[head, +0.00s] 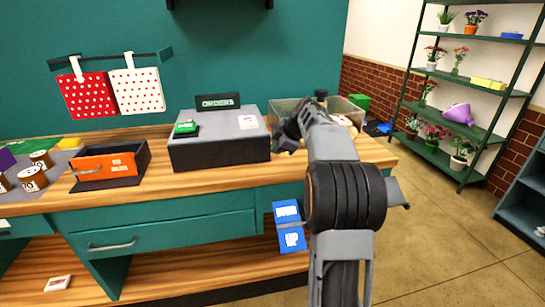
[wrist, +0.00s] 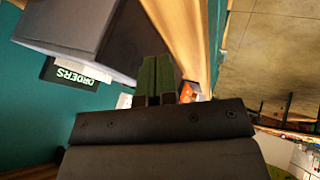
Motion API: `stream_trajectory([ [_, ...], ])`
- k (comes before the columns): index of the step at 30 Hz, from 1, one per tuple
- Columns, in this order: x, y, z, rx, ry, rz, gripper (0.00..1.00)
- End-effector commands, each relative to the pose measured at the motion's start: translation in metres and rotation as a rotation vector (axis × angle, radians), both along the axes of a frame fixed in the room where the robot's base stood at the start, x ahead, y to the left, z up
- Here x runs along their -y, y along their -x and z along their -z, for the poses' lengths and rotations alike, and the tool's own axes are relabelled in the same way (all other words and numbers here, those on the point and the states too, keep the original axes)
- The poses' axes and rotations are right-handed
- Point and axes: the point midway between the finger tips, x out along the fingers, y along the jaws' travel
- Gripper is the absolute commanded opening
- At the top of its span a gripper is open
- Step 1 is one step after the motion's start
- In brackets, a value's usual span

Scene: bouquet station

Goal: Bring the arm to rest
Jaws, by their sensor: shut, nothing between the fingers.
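My arm rises in the head view in front of the wooden counter (head: 220,181). My gripper (head: 287,138) is at its far end, beside the right side of the grey orders box (head: 219,150) and partly hidden by my wrist. In the wrist view my gripper (wrist: 155,80) shows dark fingers close together, with nothing held. The orders box (wrist: 75,28) appears there upside down at upper left, with its ORDERS sign (wrist: 75,72) below it. I cannot tell the exact gap between gripper and box.
A clear bin (head: 345,104) stands behind my arm on the counter's right end. An orange box (head: 105,164) in a dark tray sits at left. A blue sign (head: 289,227) hangs at the counter front. Plant shelves (head: 470,86) stand at right beyond open floor.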

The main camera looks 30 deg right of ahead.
Motion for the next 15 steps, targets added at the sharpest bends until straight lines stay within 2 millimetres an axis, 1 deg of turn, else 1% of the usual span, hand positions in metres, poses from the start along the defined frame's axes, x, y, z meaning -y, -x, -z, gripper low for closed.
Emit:
stream_trajectory([
  [1,0.002,0.005,-0.008,0.002,0.001,0.0,0.0],
  [6,0.007,0.016,-0.024,0.0,0.0,0.0,0.0],
  [10,0.01,0.022,-0.031,0.0,-0.001,0.001,0.0],
  [15,0.011,0.024,-0.034,-0.003,-0.003,0.006,0.0],
])
